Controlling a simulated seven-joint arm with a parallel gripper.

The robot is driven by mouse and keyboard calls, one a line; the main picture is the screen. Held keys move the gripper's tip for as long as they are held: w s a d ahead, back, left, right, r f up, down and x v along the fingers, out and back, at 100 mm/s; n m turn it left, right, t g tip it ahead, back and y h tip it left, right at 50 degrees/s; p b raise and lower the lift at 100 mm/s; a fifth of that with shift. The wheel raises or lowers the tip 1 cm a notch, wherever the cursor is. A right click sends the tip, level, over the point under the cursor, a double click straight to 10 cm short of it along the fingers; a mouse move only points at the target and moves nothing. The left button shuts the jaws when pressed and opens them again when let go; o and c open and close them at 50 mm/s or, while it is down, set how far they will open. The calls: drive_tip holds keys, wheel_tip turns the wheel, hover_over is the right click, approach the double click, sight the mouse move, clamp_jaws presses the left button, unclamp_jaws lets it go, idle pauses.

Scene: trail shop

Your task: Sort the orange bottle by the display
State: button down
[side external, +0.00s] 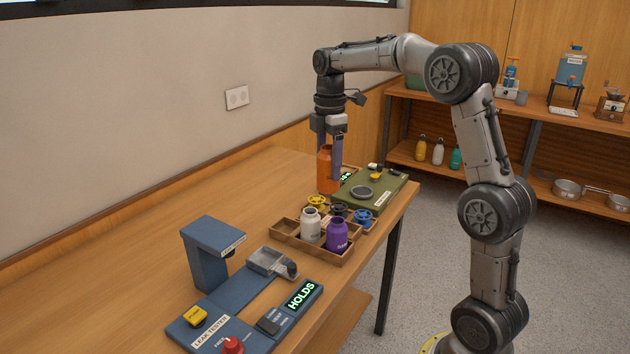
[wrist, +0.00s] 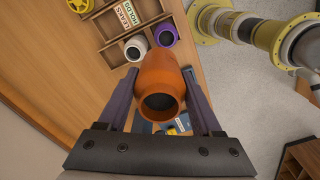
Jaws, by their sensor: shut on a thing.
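The orange bottle (side external: 326,172) is between my gripper's fingers (side external: 328,155), upright, at the far end of the table. Whether its base touches the table is unclear. In the wrist view the orange bottle (wrist: 158,80) shows its dark open mouth, with my gripper's fingers (wrist: 158,98) on both sides. The leak tester's display (side external: 301,295) reads HOLDS in green. The wooden tray (side external: 290,240) has labels reading LEAKS (wrist: 125,10) and HOLDS (wrist: 131,23). A white bottle (side external: 310,226) and a purple bottle (side external: 337,235) stand side by side in it, beside the HOLDS label.
A green unit (side external: 385,196) with a round plate stands close right of the bottle; another green-lit display (side external: 346,176) is partly hidden. The blue leak tester (side external: 212,255) is nearer. The table's left side is clear.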

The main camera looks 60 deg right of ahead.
drive_tip(key=d+m, duration=0.2)
drive_tip(key=d, duration=0.7)
wheel_tip(320, 180, down, 15)
drive_tip(key=shift+s, duration=0.3)
drive_tip(key=shift+f, duration=2.1)
idle(1.7)
unclamp_jaws()
drive_tip(key=shift+r, duration=0.1)
idle(0.3)
wheel_tip(320, 180, up, 8)
idle(1.1)
